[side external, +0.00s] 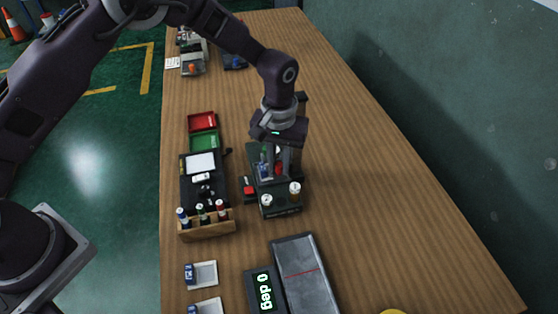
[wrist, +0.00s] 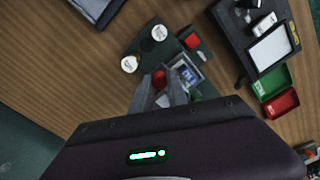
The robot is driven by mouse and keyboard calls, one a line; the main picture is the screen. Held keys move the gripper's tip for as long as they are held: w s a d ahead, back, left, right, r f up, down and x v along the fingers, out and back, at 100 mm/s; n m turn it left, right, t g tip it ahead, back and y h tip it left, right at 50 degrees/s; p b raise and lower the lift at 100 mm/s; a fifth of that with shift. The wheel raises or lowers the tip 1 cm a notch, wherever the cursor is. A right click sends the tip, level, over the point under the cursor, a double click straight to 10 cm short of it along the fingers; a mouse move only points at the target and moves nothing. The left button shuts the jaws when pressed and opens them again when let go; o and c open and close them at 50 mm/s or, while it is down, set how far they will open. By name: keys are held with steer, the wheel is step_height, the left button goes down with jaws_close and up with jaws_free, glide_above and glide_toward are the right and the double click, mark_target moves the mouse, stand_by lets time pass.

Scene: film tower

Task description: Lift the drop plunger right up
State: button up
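The film tower (side external: 282,207) is a dark stand with clear upright parts and two white-topped round pieces at its front. My gripper (side external: 275,162) points down over it. A red knob, which looks like the drop plunger, shows at the fingertips in the wrist view (wrist: 159,77) and among the fingers in the side view (side external: 278,169). In the wrist view my gripper (wrist: 161,88) has one finger on each side of the knob. Whether the fingers press on it is not clear. The knob's shaft is hidden. A blue-and-white piece (wrist: 186,73) sits in the clear part beside the fingers.
A red button on a dark base (side external: 249,190) stands just left of the tower. Further left are a black stand with a white panel (side external: 201,163), green (side external: 204,141) and red trays (side external: 201,121), and a bottle rack (side external: 207,231). A grey device (side external: 307,276) lies in front. The table's right is clear.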

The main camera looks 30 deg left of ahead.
jaws_close()
step_height(320, 180, up, 12)
steer(key=shift+r, duration=0.25)
steer(key=o, duration=0.6)
jaws_free()
stand_by(0.4)
steer(key=shift+r, duration=2.55)
